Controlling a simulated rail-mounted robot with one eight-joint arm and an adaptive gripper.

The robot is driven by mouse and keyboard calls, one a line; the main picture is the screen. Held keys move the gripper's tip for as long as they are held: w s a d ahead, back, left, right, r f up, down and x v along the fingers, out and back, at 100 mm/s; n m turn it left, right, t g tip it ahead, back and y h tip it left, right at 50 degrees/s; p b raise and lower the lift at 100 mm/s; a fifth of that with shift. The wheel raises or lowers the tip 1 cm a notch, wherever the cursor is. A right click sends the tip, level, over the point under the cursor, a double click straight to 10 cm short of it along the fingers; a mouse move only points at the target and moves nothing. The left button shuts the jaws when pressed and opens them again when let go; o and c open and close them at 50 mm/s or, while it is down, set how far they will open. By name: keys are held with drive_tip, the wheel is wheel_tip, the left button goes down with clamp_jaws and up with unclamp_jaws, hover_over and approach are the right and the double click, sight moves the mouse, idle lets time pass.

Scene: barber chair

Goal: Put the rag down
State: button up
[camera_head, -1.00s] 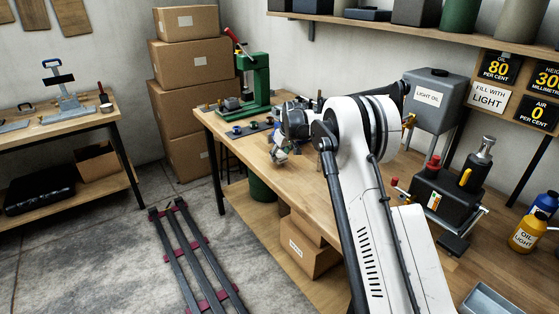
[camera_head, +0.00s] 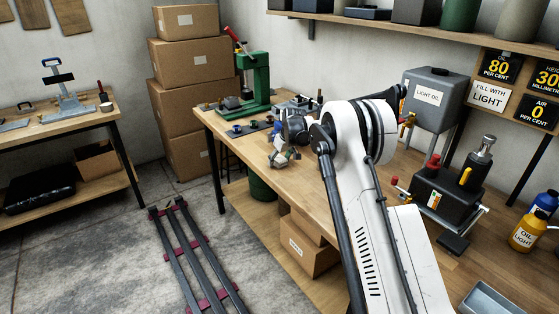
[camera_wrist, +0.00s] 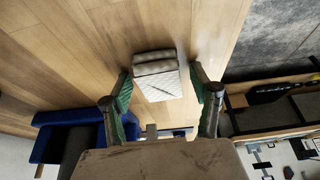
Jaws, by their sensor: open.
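The rag, a pale folded cloth with a quilted face, shows in the wrist view (camera_wrist: 160,82) against the wooden bench top (camera_wrist: 105,55). My gripper (camera_wrist: 160,92) is open, with one green-padded finger on each side of the rag. Gaps show between the rag and both fingers, and neither seems to press on it. In the head view my gripper (camera_head: 284,157) is small, over the left front part of the bench. I cannot make out the rag clearly there. Whether its whole underside touches the wood is hidden.
A green press (camera_head: 254,80) and several small tools stand at the bench's far end. A grey light oil tank (camera_head: 435,100) and a black device (camera_head: 445,190) stand to the right of my arm. Stacked cardboard boxes (camera_head: 184,60) stand behind the bench.

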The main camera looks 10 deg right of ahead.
drive_tip(key=v, duration=1.2)
drive_tip(key=s+a+r+m, duration=0.1)
drive_tip(key=s+r, duration=0.5)
drive_tip(key=s, duration=0.3)
drive_tip(key=s+r+t+h, duration=0.1)
drive_tip(key=s+r, duration=0.5)
drive_tip(key=s, duration=0.3)
drive_tip(key=s+a+r+m, duration=0.1)
drive_tip(key=s+r, duration=0.5)
drive_tip(key=s, duration=0.2)
drive_tip(key=s+f+m+t, duration=0.1)
drive_tip(key=s+f, duration=0.3)
drive_tip(key=s, duration=1.1)
drive_tip(key=s+f+m+t, duration=0.1)
drive_tip(key=s+f, duration=0.3)
drive_tip(key=s, duration=1.1)
drive_tip(key=shift+m+h, duration=0.3)
drive_tip(key=shift+h, duration=0.1)
drive_tip(key=shift+f+b, duration=0.3)
drive_tip(key=shift+b, duration=0.2)
